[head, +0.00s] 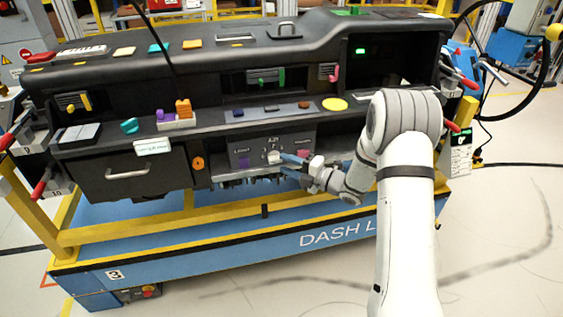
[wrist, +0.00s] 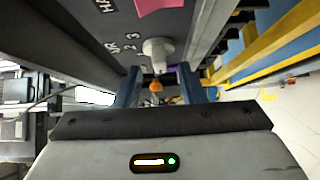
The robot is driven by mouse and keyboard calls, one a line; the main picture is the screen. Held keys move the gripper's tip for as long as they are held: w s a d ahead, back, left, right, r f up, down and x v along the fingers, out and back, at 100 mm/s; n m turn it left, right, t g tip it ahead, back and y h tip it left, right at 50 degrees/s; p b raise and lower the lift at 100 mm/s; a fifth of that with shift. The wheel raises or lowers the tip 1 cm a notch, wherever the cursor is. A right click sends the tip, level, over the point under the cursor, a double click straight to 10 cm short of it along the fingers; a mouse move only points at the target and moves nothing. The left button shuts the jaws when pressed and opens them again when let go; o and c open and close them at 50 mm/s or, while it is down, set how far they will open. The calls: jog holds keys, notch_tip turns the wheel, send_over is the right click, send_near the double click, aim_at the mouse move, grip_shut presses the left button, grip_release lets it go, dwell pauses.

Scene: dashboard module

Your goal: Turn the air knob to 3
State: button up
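The air knob (wrist: 158,50) is a pale round knob on the dark control panel, with small numerals beside it; its pointer setting is too small to tell. It also shows on the panel's lower middle in the head view (head: 273,157), close to my fingertips. My gripper (wrist: 158,78) has two blue fingers spread apart. The knob lies ahead of the gap between them, and no contact shows. In the head view my gripper (head: 285,162) reaches the panel from the right.
A pink piece (wrist: 160,4) sits on the panel near the knob. An orange-tipped item (wrist: 155,86) shows between my fingers, farther off. The dashboard's yellow frame rail (head: 300,207) runs below the panel. A black drawer (head: 128,174) with a handle is to the left.

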aim_at(275, 158)
jog(key=shift+x, duration=1.25)
grip_shut()
